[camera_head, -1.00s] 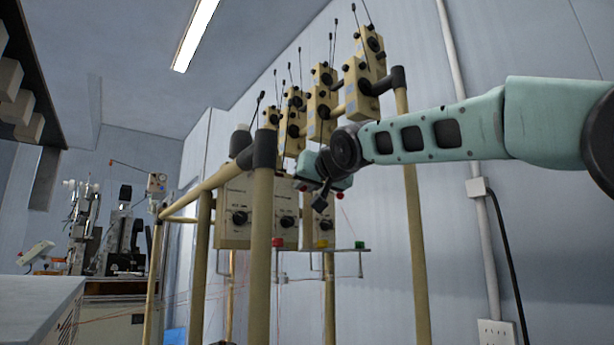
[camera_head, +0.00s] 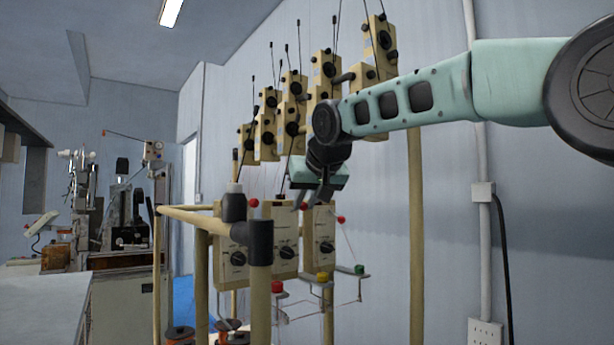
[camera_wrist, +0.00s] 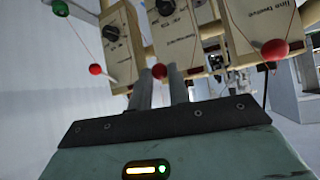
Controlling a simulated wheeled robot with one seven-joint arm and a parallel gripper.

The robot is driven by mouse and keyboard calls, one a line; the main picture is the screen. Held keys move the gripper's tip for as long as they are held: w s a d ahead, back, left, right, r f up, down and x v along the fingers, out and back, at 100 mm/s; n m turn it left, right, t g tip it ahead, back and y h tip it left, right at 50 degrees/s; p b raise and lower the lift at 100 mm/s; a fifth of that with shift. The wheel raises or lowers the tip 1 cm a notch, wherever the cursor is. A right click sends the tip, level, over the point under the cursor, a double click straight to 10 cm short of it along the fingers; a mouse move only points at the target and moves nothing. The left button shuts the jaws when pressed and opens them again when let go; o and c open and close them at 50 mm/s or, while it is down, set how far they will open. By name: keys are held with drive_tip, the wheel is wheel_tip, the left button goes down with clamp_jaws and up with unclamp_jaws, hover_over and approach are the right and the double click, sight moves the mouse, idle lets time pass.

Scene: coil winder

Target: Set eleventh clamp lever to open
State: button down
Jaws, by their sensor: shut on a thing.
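Three cream tension boxes stand side by side on the frame. In the wrist view the right one reads "line twelve" (camera_wrist: 255,22), and the middle box (camera_wrist: 180,30) is beside it. In the head view the middle box (camera_head: 284,240) is partly behind my gripper (camera_head: 311,198). The middle box's clamp lever ends in a red ball (camera_wrist: 159,71), seen between my fingertips in the wrist view. My gripper (camera_wrist: 161,84) is shut on this lever; the lever's rod is mostly hidden. Red-ball levers of the other boxes show at the left (camera_head: 253,203) and right (camera_head: 340,219).
A tan tube frame (camera_head: 190,217) with a black-capped post (camera_head: 259,240) stands in front of the boxes. Cream upper units (camera_head: 325,75) with thin rods are above my gripper. Red, yellow and green knobs (camera_head: 359,269) sit below the boxes. The wall is behind.

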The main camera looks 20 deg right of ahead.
drive_tip(key=g+p, duration=0.1)
drive_tip(key=p, duration=0.1)
drive_tip(key=r+p, duration=0.1)
drive_tip(key=p, duration=0.2)
drive_tip(key=shift+w+a+r+g+h, duration=0.1)
drive_tip(key=shift+w+r+g+h, duration=0.2)
drive_tip(key=shift+g, duration=0.1)
drive_tip(key=shift+f+p, duration=0.15)
drive_tip(key=shift+p, duration=0.25)
drive_tip(key=c, duration=1.3)
unclamp_jaws()
drive_tip(key=b+v, duration=0.2)
drive_tip(key=v, duration=1.5)
drive_tip(key=shift+a+r, duration=0.15)
drive_tip(key=shift+r, duration=0.2)
drive_tip(key=shift+w, duration=0.1)
